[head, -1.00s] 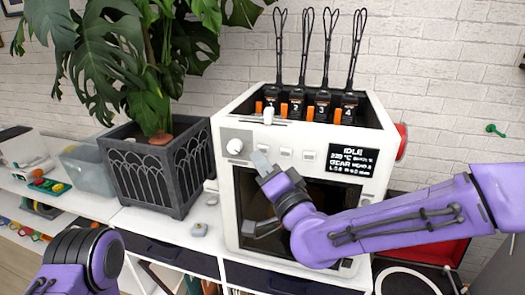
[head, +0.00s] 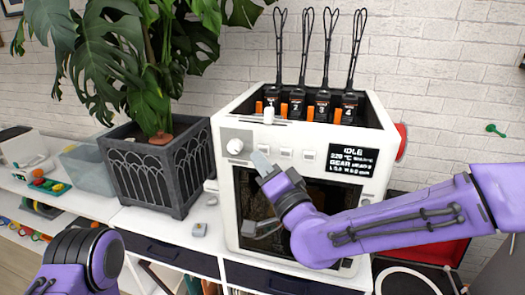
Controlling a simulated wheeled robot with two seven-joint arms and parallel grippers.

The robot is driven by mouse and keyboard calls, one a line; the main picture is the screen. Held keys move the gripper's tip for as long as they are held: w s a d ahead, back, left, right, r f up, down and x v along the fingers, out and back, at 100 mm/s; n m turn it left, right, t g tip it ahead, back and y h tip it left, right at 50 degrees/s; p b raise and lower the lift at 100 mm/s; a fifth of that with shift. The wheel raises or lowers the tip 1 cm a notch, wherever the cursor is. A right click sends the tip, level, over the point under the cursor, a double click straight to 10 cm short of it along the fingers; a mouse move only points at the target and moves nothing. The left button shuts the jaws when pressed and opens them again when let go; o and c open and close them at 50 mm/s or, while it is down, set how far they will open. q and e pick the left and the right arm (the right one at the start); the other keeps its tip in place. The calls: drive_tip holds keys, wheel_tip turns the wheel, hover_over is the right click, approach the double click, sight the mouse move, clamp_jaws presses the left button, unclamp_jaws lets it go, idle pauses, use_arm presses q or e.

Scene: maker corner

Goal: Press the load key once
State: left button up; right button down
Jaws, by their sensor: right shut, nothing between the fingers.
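The white machine (head: 300,128) stands on the white counter, with a row of small keys on its front panel. One key (head: 286,153) and another key (head: 309,155) show to the right of my right gripper. Their labels are too small to read. The display (head: 353,160) reads IDLE with a temperature line. My right gripper (head: 262,161) is shut and empty. Its tip is at the left end of the key row and hides that part of the panel; I cannot tell whether it touches. Of my left arm only a purple link shows at lower left; its gripper is out of view.
A white knob (head: 235,147) is left of the keys, and a slider (head: 268,116) is on the top edge. A dark planter (head: 160,170) stands close on the left. A small grey piece (head: 199,229) lies on the counter before the machine.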

idle(0.8)
drive_tip(key=shift+w+d, duration=0.15)
drive_tip(key=shift+w, duration=0.25)
drive_tip(key=shift+w+d, duration=0.1)
drive_tip(key=shift+w, duration=0.25)
idle(0.5)
drive_tip(key=shift+s, duration=0.15)
drive_tip(key=shift+s+a, duration=0.25)
drive_tip(key=shift+s, duration=0.4)
drive_tip(key=s, duration=0.1)
drive_tip(key=s+a, duration=0.1)
drive_tip(key=s, duration=0.1)
drive_tip(key=s+b, duration=0.1)
drive_tip(key=shift+s+a, duration=0.25)
drive_tip(key=shift+s, duration=0.1)
